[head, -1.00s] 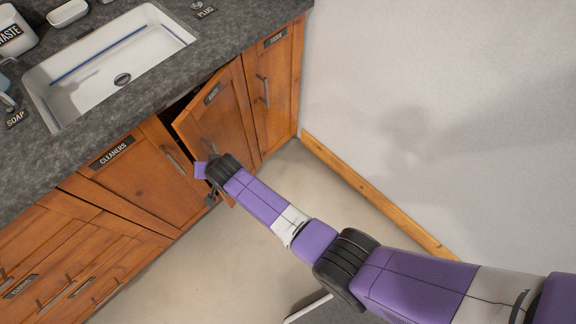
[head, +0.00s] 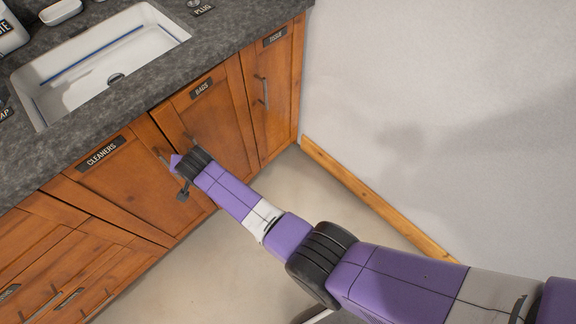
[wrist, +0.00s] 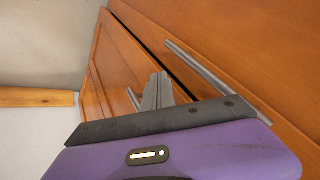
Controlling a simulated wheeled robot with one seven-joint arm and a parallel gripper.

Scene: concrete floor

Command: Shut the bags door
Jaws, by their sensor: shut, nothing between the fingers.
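The bags door (head: 222,125) is a wooden cabinet door under the counter with a dark BAGS label (head: 201,88). In the head view it looks almost flush with the cabinet front. In the wrist view a thin dark gap shows along the edge of the bags door (wrist: 118,62), beside the neighbouring door. My gripper (head: 183,192) is at the lower front of the bags door, near the edge facing the cleaners door. Its fingers (wrist: 155,92) are shut and empty, close to the door face; contact cannot be told. My wrist partly hides the door and its handle.
The cleaners door (head: 120,175) with its bar handle (wrist: 210,70) is just left. The tissue door (head: 275,100) stands right, near a white wall (head: 430,110). The counter with a sink (head: 95,60) is above. Bare floor (head: 200,270) lies in front.

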